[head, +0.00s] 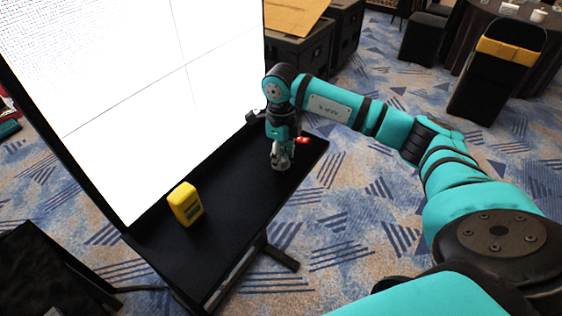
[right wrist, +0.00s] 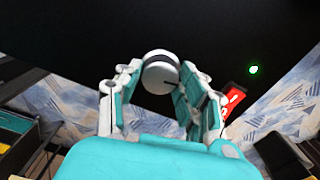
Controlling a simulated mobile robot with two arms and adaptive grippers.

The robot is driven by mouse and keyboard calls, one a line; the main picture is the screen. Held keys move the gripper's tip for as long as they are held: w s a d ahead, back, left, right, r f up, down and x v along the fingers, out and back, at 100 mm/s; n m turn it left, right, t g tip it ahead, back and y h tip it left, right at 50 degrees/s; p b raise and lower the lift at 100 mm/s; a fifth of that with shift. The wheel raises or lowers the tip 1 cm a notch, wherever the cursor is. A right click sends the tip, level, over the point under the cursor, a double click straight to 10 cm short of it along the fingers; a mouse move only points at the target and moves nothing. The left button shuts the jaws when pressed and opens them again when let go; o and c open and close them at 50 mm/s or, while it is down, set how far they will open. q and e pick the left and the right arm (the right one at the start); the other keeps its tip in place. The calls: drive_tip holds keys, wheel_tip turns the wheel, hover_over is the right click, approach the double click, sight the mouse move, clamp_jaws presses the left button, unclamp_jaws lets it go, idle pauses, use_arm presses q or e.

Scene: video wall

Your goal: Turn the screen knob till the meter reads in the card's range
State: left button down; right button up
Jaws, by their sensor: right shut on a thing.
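My right gripper (head: 281,158) reaches down to the right end of the black shelf (head: 248,190) in front of the screen (head: 150,90). In the right wrist view its two fingers stand on either side of a round pale knob (right wrist: 160,72) with a dark pointer line, and it is shut on it. A small red card (right wrist: 232,102) with white marks is just right of the fingers; it also shows in the head view (head: 303,140). A yellow meter (head: 186,204) stands upright on the shelf's left part; its reading is too small to tell. My left gripper is out of view.
A small green light (right wrist: 253,70) glows on the black surface right of the knob. The shelf between meter and gripper is clear. Black cases (head: 300,58) and a chair (head: 497,80) stand farther back on the patterned carpet.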

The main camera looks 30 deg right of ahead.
drive_tip(key=n+b, duration=0.4)
drive_tip(key=n, duration=0.1)
drive_tip(key=shift+w+f+n, duration=0.1)
drive_tip(key=shift+n, duration=0.2)
drive_tip(key=n+b, duration=0.3)
drive_tip(key=n, duration=0.2)
drive_tip(key=n+b, duration=0.2)
drive_tip(key=n, duration=0.3)
drive_tip(key=shift+n, duration=0.4)
drive_tip(key=n+b, duration=0.1)
drive_tip(key=n, duration=0.2)
drive_tip(key=n+b, duration=0.1)
drive_tip(key=n, duration=0.1)
drive_tip(key=shift+r+n, duration=0.2)
drive_tip(key=shift+n, duration=0.2)
drive_tip(key=o, duration=1.2)
drive_tip(key=shift+c, duration=0.2)
